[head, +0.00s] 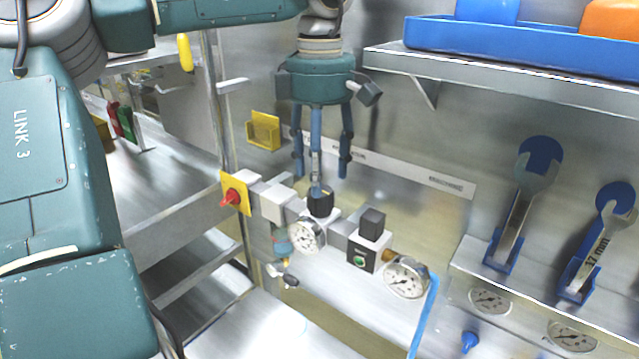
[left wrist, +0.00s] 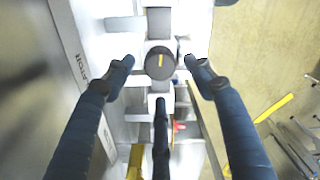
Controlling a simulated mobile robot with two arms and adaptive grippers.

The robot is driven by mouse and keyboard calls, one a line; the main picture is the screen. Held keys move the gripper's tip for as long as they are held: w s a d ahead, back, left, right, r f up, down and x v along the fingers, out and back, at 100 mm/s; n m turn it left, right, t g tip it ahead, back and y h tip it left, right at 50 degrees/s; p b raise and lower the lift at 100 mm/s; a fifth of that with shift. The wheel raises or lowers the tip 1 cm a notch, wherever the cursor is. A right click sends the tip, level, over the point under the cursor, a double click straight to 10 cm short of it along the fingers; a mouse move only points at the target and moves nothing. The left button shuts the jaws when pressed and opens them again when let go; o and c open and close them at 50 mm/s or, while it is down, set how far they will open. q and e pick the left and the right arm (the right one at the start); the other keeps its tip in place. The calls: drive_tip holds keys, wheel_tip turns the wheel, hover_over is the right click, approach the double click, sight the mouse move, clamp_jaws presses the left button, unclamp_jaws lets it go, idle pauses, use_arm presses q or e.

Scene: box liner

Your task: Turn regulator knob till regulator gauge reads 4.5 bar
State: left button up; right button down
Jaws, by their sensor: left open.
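A black knob (head: 320,202) sits on top of the valve row on the back wall, with a round white-faced gauge (head: 307,235) just below it. A second black, squarer knob (head: 372,222) stands to its right, with another gauge (head: 406,277) beside it. I cannot read either needle. My left gripper (head: 320,172) points down over the first knob with its three fingers spread. In the left wrist view the round knob (left wrist: 160,62), with a yellow mark on top, lies between the open fingers; contact cannot be told. My right gripper is not in view.
A red switch on a yellow plate (head: 233,194) is at the row's left end. A blue hose (head: 423,318) runs down at the right. Wrenches (head: 515,215) stand in blue holders at the right, below a shelf (head: 500,80) with a blue tray.

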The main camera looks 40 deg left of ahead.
use_arm(q)
wheel_tip(320, 180, up, 8)
drive_tip(key=shift+r, duration=0.2)
drive_tip(key=shift+s+f, duration=0.1)
idle(0.6)
